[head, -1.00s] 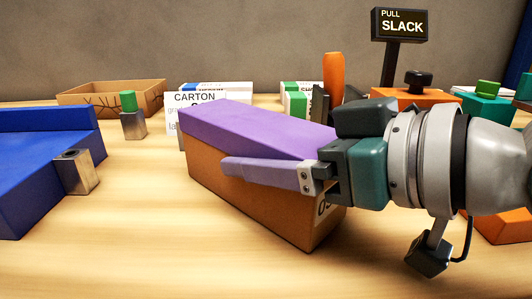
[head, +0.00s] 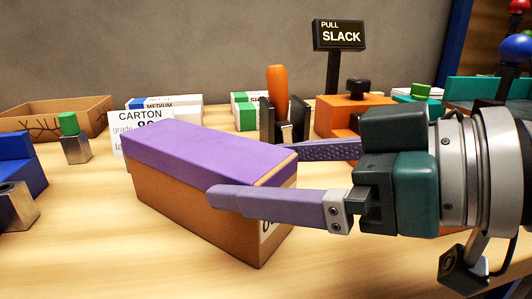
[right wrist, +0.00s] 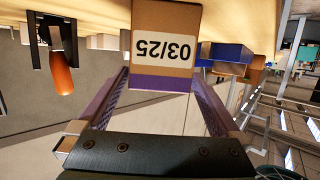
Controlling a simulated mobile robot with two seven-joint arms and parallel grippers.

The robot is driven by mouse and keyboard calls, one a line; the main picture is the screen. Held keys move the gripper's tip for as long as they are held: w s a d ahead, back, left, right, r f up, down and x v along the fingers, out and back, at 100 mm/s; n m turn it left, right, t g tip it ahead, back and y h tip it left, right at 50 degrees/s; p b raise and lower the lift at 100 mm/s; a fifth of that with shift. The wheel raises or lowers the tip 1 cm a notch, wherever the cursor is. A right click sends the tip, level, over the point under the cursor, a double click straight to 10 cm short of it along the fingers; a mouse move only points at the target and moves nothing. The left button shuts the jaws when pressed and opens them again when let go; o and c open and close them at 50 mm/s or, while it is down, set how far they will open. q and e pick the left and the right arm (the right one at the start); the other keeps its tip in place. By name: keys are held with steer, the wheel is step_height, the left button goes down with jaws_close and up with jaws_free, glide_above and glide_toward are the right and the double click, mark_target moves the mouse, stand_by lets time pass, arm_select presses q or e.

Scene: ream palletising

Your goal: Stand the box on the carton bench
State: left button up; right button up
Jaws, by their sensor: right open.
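The box (head: 205,195) is a long brown carton with a purple top. It lies lengthwise on the pale wooden bench (head: 110,250), in the middle of the head view. Its near end bears a label reading 03/25 in the right wrist view (right wrist: 165,45). My right gripper (head: 250,172) is open, its purple fingers spread on either side of the box's near right end. One finger is in front of the long side, the other behind. Contact cannot be told. In the right wrist view the box end lies between and beyond the fingertips (right wrist: 160,82). My left gripper is out of view.
A white CARTON sign (head: 128,122) stands behind the box. A blue block (head: 22,170) and metal pieces are at left, an open cardboard tray (head: 62,118) at back left. An orange-handled tool (head: 277,95) and orange block (head: 340,115) stand behind. Bare bench lies in front.

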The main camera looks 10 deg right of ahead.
steer(key=shift+v, duration=2.75)
